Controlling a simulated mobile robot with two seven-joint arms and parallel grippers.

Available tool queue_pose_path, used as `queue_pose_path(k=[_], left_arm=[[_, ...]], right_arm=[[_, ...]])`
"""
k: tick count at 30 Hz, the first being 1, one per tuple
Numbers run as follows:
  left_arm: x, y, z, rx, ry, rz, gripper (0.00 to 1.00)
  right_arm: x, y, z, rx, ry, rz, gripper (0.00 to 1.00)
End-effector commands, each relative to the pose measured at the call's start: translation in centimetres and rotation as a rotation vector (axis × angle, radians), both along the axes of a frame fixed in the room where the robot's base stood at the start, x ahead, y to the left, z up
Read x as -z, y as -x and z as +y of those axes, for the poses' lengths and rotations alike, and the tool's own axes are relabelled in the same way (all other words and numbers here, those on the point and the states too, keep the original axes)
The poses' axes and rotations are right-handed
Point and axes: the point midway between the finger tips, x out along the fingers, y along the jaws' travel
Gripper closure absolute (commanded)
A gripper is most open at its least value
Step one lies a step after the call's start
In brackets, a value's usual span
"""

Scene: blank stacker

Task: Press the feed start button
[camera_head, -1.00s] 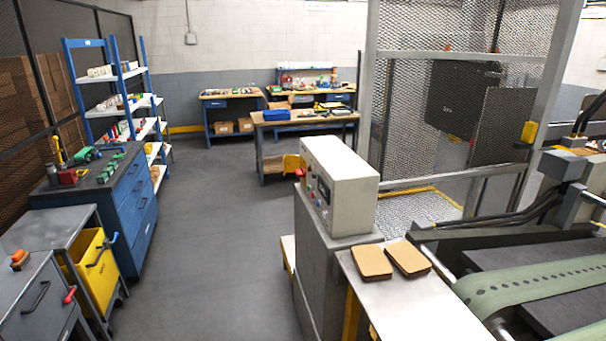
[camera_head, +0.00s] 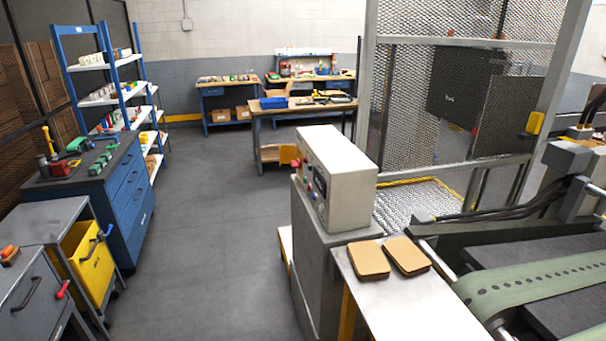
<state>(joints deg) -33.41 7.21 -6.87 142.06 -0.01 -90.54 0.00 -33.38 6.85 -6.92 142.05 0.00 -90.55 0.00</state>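A white control box (camera_head: 342,180) stands on a grey pedestal (camera_head: 322,262) right of centre in the head view. Its panel (camera_head: 313,182) faces left and is seen at a steep angle, with small red and other coloured controls on it. I cannot tell which of these is the feed start button. Neither of my grippers is in view.
A metal side table (camera_head: 410,310) with two brown stacks (camera_head: 369,261) adjoins the pedestal. A green conveyor belt (camera_head: 530,283) and mesh cage (camera_head: 460,100) stand at right. Cabinets (camera_head: 110,200) and a shelf (camera_head: 105,90) line the left. The grey floor (camera_head: 215,230) between is clear.

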Motion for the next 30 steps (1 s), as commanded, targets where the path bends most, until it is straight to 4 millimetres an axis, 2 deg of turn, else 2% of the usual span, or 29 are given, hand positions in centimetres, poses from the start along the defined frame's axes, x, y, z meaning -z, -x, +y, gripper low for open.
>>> queue_pose_path(k=[2, 18, 30], left_arm=[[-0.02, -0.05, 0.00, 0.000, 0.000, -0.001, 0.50], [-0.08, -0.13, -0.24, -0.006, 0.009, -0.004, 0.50], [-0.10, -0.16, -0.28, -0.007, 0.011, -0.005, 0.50]], right_arm=[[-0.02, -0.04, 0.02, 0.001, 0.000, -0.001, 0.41], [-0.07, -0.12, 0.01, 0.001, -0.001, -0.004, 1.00], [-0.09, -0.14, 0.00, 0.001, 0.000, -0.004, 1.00]])
